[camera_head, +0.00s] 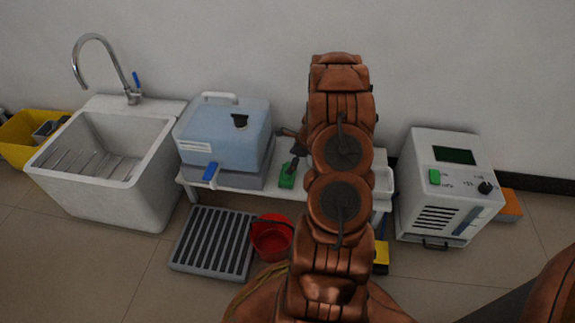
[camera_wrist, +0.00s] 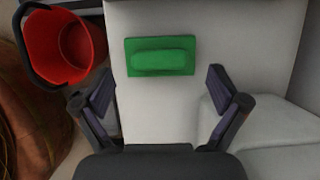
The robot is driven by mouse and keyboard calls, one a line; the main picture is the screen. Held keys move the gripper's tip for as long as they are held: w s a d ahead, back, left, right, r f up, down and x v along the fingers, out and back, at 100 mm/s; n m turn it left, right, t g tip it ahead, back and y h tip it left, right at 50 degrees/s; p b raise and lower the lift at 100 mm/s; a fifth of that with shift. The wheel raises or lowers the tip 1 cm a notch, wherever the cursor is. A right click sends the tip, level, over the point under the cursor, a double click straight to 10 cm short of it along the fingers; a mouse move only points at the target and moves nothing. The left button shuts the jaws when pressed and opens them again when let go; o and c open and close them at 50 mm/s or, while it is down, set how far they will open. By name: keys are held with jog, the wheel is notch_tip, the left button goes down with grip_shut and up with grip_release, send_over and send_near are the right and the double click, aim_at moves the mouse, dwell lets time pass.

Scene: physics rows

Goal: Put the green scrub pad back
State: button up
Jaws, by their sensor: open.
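The green scrub pad (camera_head: 287,176) lies on a low white bench (camera_head: 232,187), to the right of a blue water container. In the wrist view the pad (camera_wrist: 160,57) is a flat green rectangle with a raised green block along its middle. My gripper (camera_head: 298,151) is above the pad in the head view. In the wrist view its two dark fingers (camera_wrist: 161,88) are spread wide, with the pad beyond and between them, apart from both. My gripper is open and empty. My arm hides part of the bench to the right of the pad.
A red bucket (camera_head: 271,238) stands on the floor before the bench, beside a grey slatted grate (camera_head: 213,243). The blue container (camera_head: 224,135) is close left of the pad. A white machine (camera_head: 446,190) stands further right.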

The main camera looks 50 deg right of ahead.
jog(key=p+v, duration=0.2)
jog(key=v, duration=0.5)
jog(key=shift+r, duration=0.15)
jog(key=shift+s, duration=0.1)
jog(key=s+a+r+n+g+p, duration=0.1)
jog(key=a+r+n+p, duration=0.45)
jog(key=a+r, duration=0.55)
jog(key=s+a+r+n+g+p, duration=0.1)
jog(key=a+r+n+p, duration=0.45)
jog(key=r, duration=0.85)
jog(key=s+a+r+n+g+p, duration=0.1)
jog(key=a+r+n+p, duration=0.2)
jog(key=a+r+p, duration=0.7)
jog(key=s+a+r+n+h+p, duration=0.1)
jog(key=s+a+r+n+p, duration=0.3)
jog(key=s+r, duration=0.3)
jog(key=s+a+r+n+g+p, duration=0.1)
jog(key=s+a+r+n+p, duration=0.4)
jog(key=r, duration=0.7)
jog(key=s+a+r+n+g+h+p, duration=0.1)
jog(key=s+a+r+n+p, duration=0.3)
jog(key=s+r, duration=0.6)
jog(key=shift+s+a+r+n+h+p, duration=0.25)
jog(key=shift+s+n+p, duration=0.65)
jog(key=shift+p, duration=0.95)
jog(key=shift+w, duration=0.15)
